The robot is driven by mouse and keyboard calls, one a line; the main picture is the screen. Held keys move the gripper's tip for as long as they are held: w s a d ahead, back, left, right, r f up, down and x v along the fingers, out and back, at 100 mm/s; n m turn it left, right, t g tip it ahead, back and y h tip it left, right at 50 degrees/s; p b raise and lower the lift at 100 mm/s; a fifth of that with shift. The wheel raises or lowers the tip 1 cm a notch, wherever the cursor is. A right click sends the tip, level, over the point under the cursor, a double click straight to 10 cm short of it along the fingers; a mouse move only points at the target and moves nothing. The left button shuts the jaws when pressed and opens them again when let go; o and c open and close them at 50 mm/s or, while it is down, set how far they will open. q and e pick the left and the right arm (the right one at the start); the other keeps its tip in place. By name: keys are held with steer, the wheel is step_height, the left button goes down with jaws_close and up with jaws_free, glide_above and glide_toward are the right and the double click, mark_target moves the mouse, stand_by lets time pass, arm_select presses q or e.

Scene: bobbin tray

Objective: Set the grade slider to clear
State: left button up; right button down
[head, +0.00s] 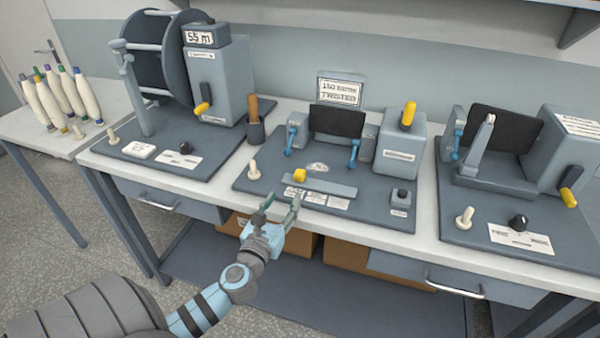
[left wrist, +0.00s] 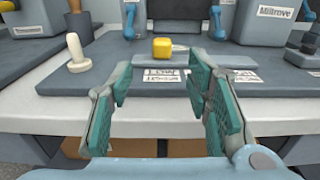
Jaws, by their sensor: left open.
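The grade slider has a yellow knob (head: 300,175) at the left end of a flat grey bar (head: 330,187) on the middle station. The knob also shows in the left wrist view (left wrist: 162,48), beyond my fingers. Several white labels (head: 315,198) lie in front of the bar; their words are too small to read, so I cannot tell which says clear. My left gripper (head: 279,207) is open and empty at the bench's front edge, in front of the knob and apart from it. In the left wrist view its teal-padded fingers (left wrist: 158,80) frame the labels. My right gripper is out of view.
A cream peg (head: 254,170) stands left of the slider. Behind it are a dark screen with blue levers (head: 354,154) and a box with a yellow handle (head: 408,114). A black button box (head: 400,198) stands at the right. Other stations flank this one.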

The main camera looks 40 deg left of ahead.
mark_target(298, 175)
arm_select(q)
steer(key=x, duration=1.2)
steer(key=shift+b, duration=0.35)
steer(key=shift+w+r, duration=0.1)
steer(key=shift+w, duration=0.3)
steer(key=shift+c, duration=0.6)
jaws_close()
steer(key=shift+a, duration=0.15)
